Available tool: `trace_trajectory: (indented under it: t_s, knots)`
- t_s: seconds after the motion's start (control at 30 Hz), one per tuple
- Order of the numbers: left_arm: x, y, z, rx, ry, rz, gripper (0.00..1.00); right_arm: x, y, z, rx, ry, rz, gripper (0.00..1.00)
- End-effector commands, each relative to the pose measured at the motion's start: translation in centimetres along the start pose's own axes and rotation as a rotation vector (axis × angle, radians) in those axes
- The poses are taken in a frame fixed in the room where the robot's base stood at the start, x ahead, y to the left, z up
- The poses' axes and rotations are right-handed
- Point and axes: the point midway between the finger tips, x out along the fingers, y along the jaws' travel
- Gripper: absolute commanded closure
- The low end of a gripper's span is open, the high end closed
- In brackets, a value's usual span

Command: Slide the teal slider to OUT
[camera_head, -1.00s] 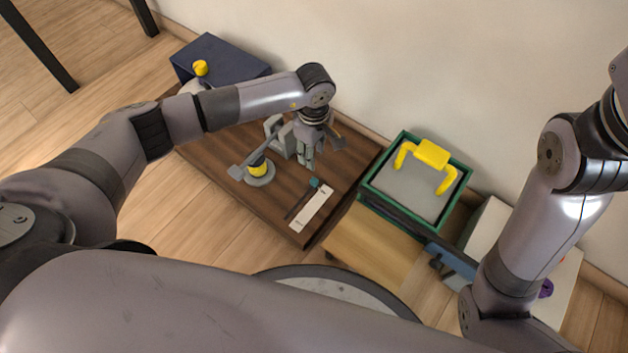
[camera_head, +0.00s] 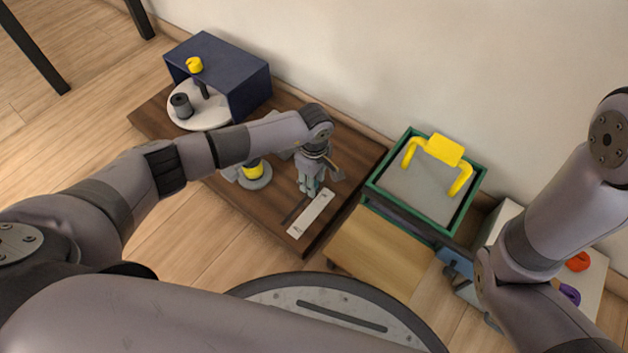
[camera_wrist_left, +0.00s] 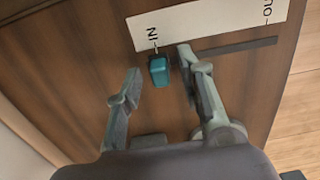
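The teal slider (camera_wrist_left: 159,71) sits at the IN end of a dark slot (camera_wrist_left: 236,47) in the brown board, beside a white label strip (camera_wrist_left: 205,20) marked IN and OUT. The OUT mark is at the far right end of the strip in the wrist view. My left gripper (camera_wrist_left: 159,66) is open, its two fingertips on either side of the slider, with a visible gap on the left. In the head view my left gripper (camera_head: 311,188) is over the slider and largely hides it; the label strip (camera_head: 311,214) shows in front. My right gripper is out of view.
A navy box (camera_head: 222,68) and white disc (camera_head: 196,117) are at the back left. A green-rimmed tray (camera_head: 471,207) with a yellow handle (camera_head: 445,149) stands to the right.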

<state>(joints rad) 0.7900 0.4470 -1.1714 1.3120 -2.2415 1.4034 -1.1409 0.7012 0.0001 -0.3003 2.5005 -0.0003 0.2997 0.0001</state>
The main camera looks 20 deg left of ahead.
Motion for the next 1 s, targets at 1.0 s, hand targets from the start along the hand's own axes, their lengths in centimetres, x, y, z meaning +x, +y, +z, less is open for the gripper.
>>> trace_trajectory:
  t_s: [1.0]
  knots:
    - [-0.03,0.00,0.01,0.000,0.000,0.000,1.00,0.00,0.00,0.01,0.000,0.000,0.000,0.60]
